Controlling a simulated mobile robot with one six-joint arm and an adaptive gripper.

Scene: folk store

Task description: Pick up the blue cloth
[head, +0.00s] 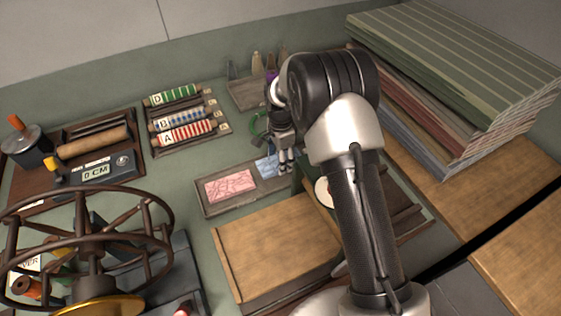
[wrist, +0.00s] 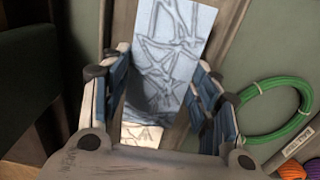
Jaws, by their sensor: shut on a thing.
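The blue cloth (head: 266,167) is a light blue piece with a dark line pattern. In the head view it shows at the right end of a shallow tray (head: 240,203), beside a pink patterned cloth (head: 229,186). My gripper (head: 285,160) points down at the cloth's right side. In the wrist view the blue cloth (wrist: 178,38) runs between the two fingers of my gripper (wrist: 164,62), which is shut on it. The cloth's lower part bends between the fingers. I cannot tell whether it still touches the tray.
A green ring (wrist: 283,133) lies to the right in the wrist view. Patterned rolls (head: 182,123) sit on a rack at the back left. A tall stack of folded cloth (head: 455,75) fills the right.

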